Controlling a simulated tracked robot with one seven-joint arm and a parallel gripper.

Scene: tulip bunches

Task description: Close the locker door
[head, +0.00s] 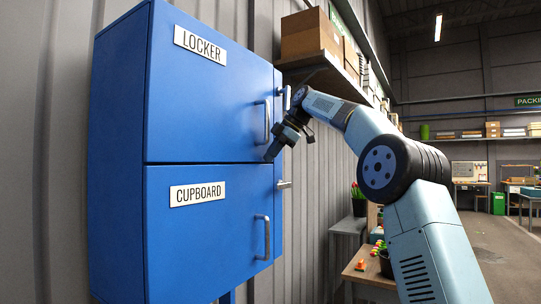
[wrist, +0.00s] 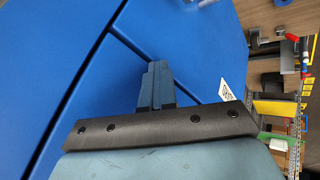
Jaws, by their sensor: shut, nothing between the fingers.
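The blue locker door (head: 205,110), with a white LOCKER plate (head: 200,45) and a grey bar handle (head: 267,121), is the upper door of a wall-mounted cabinet. It looks flush or nearly flush with the frame; I cannot tell whether it is latched. My gripper (head: 268,157) is shut and empty, pointing down-left by the door's lower right corner, below the handle. Whether it touches the door is unclear. In the wrist view my shut fingers (wrist: 155,72) are in front of blue panels (wrist: 190,40) parted by dark seams.
The cupboard door (head: 205,235) below looks shut, with its own handle (head: 262,237). Latch levers (head: 285,184) project at the cabinet's right edge. A shelf with cardboard boxes (head: 312,35) is behind my arm. A wooden table (head: 368,270) with plants stands lower right.

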